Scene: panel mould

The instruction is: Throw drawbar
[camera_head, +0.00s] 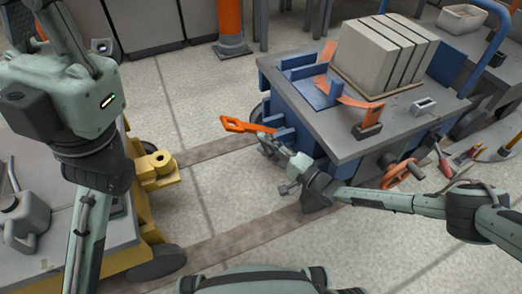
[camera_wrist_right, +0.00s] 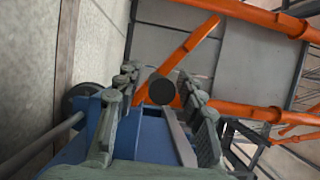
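The orange drawbar handle (camera_head: 245,126) sticks out from the left end of the blue cart (camera_head: 310,110), above the floor. My right gripper (camera_head: 287,168) is at the cart's near left corner, just below and right of that handle. In the right wrist view its two fingers (camera_wrist_right: 160,115) stand apart. A dark round end (camera_wrist_right: 162,88) shows between them, with no finger seen closed on it. An orange bar (camera_wrist_right: 190,48) slants beyond the fingers; I cannot tell whether it is the drawbar. My left arm comes in at the left, but its gripper is outside the view.
A yellow coupling (camera_head: 158,170) sticks out of the vehicle at left, with a grey can (camera_head: 24,220) on its deck. Grey slabs (camera_head: 385,55) stand on the cart top. A red-orange handwheel (camera_head: 400,172) is on the cart's near side. Floor between vehicle and cart is clear.

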